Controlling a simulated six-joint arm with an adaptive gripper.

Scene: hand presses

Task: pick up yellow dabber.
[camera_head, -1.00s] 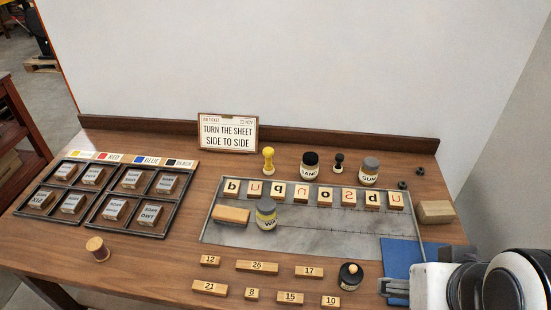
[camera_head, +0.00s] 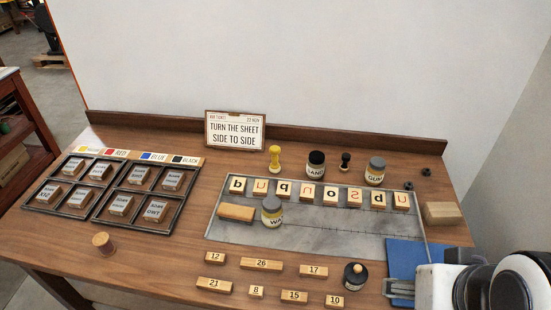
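The yellow dabber (camera_head: 274,159) stands upright on the wooden table, behind the metal tray and in front of the sign. It has a round knob on top and a wider foot. My gripper (camera_head: 399,290) is at the lower right, near the front edge of the blue mat, far from the dabber. Only part of the gripper shows, and its fingertips are too small and edge-on to tell whether they are open. I see nothing held in it.
A sanding jar (camera_head: 316,163), a black dabber (camera_head: 345,161) and a gum jar (camera_head: 375,171) stand right of the yellow dabber. The sign (camera_head: 235,131) is behind it. Letter blocks and a jar (camera_head: 271,211) occupy the tray (camera_head: 330,237). Bare table lies left of the tray.

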